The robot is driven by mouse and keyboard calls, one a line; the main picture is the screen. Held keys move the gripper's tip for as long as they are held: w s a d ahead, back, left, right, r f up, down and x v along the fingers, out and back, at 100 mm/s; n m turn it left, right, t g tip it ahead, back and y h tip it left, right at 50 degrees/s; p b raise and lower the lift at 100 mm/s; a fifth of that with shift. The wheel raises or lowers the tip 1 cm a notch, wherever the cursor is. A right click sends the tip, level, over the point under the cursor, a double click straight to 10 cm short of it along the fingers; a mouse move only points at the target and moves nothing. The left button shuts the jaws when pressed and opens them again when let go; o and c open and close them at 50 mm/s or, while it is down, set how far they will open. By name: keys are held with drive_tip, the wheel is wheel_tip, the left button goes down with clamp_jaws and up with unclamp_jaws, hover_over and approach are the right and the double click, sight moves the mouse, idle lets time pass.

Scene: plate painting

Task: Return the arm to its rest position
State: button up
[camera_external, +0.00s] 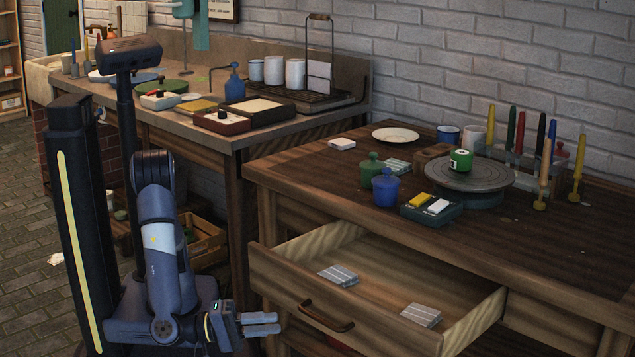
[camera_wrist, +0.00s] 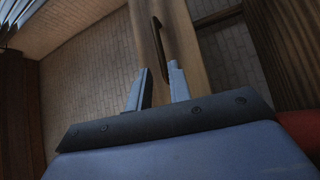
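My arm (camera_external: 163,240) is folded low beside my column, with its forearm pointing down. My gripper (camera_external: 270,324) is at the lower middle of the external view, left of the open drawer (camera_external: 375,318) and apart from its handle (camera_external: 327,316). In the wrist view my gripper (camera_wrist: 160,70) shows two fingers with a gap between them and nothing held. The drawer handle (camera_wrist: 160,38) shows beyond the fingertips.
The drawer juts from the wooden table (camera_external: 310,170) and holds two striped grey blocks (camera_external: 338,275) (camera_external: 421,315). On the table stand a turntable (camera_external: 467,176) with a green jar (camera_external: 461,160), a white plate (camera_external: 396,135), and several brushes. A counter (camera_external: 215,130) stands behind my arm.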

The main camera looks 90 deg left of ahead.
sight(318, 319)
drive_tip(key=shift+w, duration=0.1)
drive_tip(key=w+b, duration=0.1)
drive_tip(key=w, duration=0.2)
drive_tip(key=w+r, duration=0.1)
drive_tip(key=w, duration=0.3)
drive_tip(key=w+b, duration=0.1)
drive_tip(key=w, duration=0.2)
drive_tip(key=shift+w+r+b, duration=0.25)
drive_tip(key=shift+w+b, duration=0.05)
drive_tip(key=shift+w, duration=0.05)
drive_tip(key=shift+s, duration=0.1)
drive_tip(key=s+f+p, duration=0.1)
drive_tip(key=s+p, duration=0.2)
drive_tip(key=s, duration=0.8)
drive_tip(key=shift+w+r+b, duration=0.15)
drive_tip(key=shift+w+b, duration=0.7)
drive_tip(key=shift+w, duration=2.05)
drive_tip(key=shift+s, duration=0.1)
